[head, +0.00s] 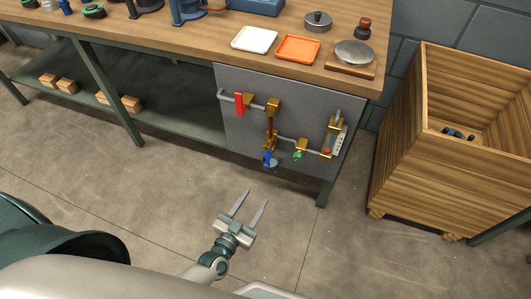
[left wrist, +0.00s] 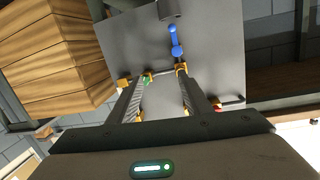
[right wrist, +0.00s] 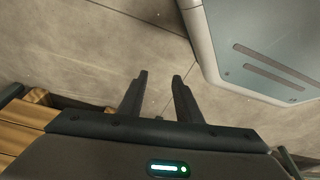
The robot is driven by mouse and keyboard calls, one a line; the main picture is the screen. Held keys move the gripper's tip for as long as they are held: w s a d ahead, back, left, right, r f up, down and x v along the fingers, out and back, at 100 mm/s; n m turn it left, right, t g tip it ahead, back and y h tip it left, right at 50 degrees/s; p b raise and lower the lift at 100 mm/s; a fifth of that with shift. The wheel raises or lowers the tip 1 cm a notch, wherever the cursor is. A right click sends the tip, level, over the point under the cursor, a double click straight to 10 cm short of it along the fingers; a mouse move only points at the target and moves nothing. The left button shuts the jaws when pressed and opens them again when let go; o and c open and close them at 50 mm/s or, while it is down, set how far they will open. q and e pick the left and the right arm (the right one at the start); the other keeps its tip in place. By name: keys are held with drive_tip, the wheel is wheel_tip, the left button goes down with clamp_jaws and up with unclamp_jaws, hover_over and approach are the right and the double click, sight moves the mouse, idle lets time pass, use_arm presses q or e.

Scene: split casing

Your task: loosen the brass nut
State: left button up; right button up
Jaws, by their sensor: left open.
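Several brass fittings sit on the pipework of a grey panel under the bench. They include a middle one (head: 270,142), an upper one (head: 273,105) and a right one (head: 333,124). I cannot tell which is the brass nut. Brass pieces also show past my left fingers in the left wrist view, such as one by the blue handle (left wrist: 181,67). My left gripper (head: 256,198) is open and empty, in front of and below the panel, apart from the pipes. My right gripper (right wrist: 159,78) is open and empty above bare floor, outside the head view.
The panel (head: 235,135) also carries a red handle (head: 239,103), a blue handle (head: 268,159) and a green one (head: 298,155). A wooden crate (head: 420,180) stands to the right. White and orange trays (head: 298,61) lie on the bench. The floor before the panel is clear.

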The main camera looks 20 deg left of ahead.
use_arm(q)
drive_tip(key=a+r, duration=0.1)
drive_tip(key=r+t+y, duration=0.1)
drive_tip(key=w+a+r+n+y, duration=0.1)
drive_tip(key=shift+a+r+t, duration=0.3)
drive_tip(key=shift+r, duration=0.05)
use_arm(e)
drive_tip(key=shift+s+d+r+g, duration=0.15)
drive_tip(key=shift+s+d+g, duration=0.1)
drive_tip(key=shift+g, duration=0.05)
use_arm(q)
approach(266, 148)
drive_tip(key=w+b, duration=0.1)
drive_tip(key=w, duration=0.6)
drive_tip(key=shift+w+d, duration=0.15)
drive_tip(key=shift+w, duration=0.95)
use_arm(e)
drive_tip(key=shift+a+r, duration=0.15)
drive_tip(key=shift+r, duration=0.65)
use_arm(q)
drive_tip(key=shift+c, duration=0.3)
use_arm(e)
drive_tip(key=shift+w, duration=0.15)
use_arm(q)
drive_tip(key=c, duration=1)
use_arm(e)
drive_tip(key=shift+w, duration=0.25)
